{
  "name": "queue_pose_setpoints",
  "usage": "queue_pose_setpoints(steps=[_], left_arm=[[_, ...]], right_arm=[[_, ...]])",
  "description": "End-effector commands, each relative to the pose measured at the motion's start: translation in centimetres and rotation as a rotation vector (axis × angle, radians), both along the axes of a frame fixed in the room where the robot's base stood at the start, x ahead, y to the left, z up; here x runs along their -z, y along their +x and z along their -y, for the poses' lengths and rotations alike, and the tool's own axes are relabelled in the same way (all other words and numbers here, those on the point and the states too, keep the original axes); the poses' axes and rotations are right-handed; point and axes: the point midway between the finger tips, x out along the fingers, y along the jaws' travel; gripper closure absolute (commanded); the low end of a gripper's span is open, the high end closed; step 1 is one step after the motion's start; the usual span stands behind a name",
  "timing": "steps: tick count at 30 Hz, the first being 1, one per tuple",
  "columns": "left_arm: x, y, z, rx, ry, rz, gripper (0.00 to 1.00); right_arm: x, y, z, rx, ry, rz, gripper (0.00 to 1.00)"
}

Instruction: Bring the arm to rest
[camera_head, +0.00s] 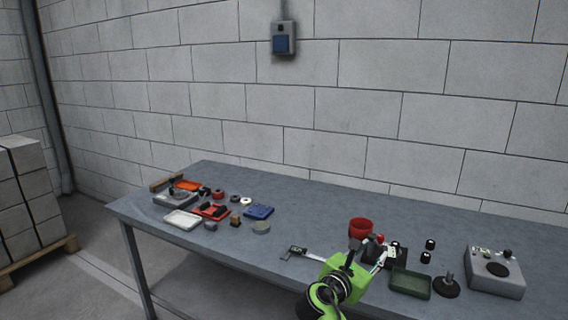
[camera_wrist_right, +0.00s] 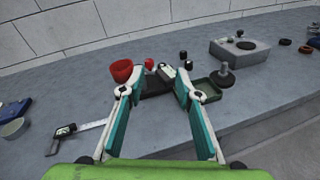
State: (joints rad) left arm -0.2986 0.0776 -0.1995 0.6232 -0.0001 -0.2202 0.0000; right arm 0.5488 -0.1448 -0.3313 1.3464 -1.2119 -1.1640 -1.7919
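My right gripper (camera_head: 368,257) reaches over the front edge of the table on a green arm link. In the right wrist view its two teal-padded fingers (camera_wrist_right: 158,84) stand wide apart with nothing held between them. A red cup (camera_head: 360,228), a dark block (camera_head: 374,250) and a green tray (camera_head: 411,283) lie beyond and beside the fingers; the block shows beyond the finger gap in the wrist view (camera_wrist_right: 154,86). The gripper appears apart from them. My left gripper is not in view.
The grey table (camera_head: 290,213) runs along a block wall. A caliper-like tool (camera_head: 305,253) lies left of the gripper. A grey box (camera_head: 495,272) and a dark disc with a post (camera_head: 446,286) stand at right. Trays and small parts crowd the left end. The table's middle is clear.

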Motion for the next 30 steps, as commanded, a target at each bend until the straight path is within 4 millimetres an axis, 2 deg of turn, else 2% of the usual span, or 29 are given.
queue_pose_setpoints(steps=[3,8,11,14,15,17,18,21,24,30], left_arm=[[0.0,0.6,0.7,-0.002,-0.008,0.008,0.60],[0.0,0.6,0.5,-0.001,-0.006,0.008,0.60],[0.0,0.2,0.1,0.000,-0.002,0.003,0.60],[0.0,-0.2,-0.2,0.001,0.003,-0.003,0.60],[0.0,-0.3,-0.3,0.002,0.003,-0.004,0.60],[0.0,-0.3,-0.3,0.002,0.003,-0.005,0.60],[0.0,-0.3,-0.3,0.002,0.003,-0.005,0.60],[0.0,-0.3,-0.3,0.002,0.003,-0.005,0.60],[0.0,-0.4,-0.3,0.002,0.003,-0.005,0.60],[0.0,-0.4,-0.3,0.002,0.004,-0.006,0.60]], right_arm=[[2.9,-1.7,0.9,0.027,0.132,0.021,0.69],[7.6,-5.0,2.1,0.086,0.364,0.061,0.69],[11.4,-8.2,3.0,0.154,0.555,0.096,0.69],[15.8,-12.9,3.7,0.264,0.806,0.144,0.69],[17.6,-15.2,3.8,0.324,0.921,0.169,0.69],[19.9,-18.8,3.8,0.423,1.087,0.206,0.69],[21.2,-21.2,3.7,0.495,1.192,0.230,0.69],[23.4,-26.9,3.0,0.675,1.419,0.285,0.69],[24.2,-31.2,2.2,0.826,1.573,0.325,0.69],[24.4,-37.1,0.6,1.057,1.755,0.370,0.69]])
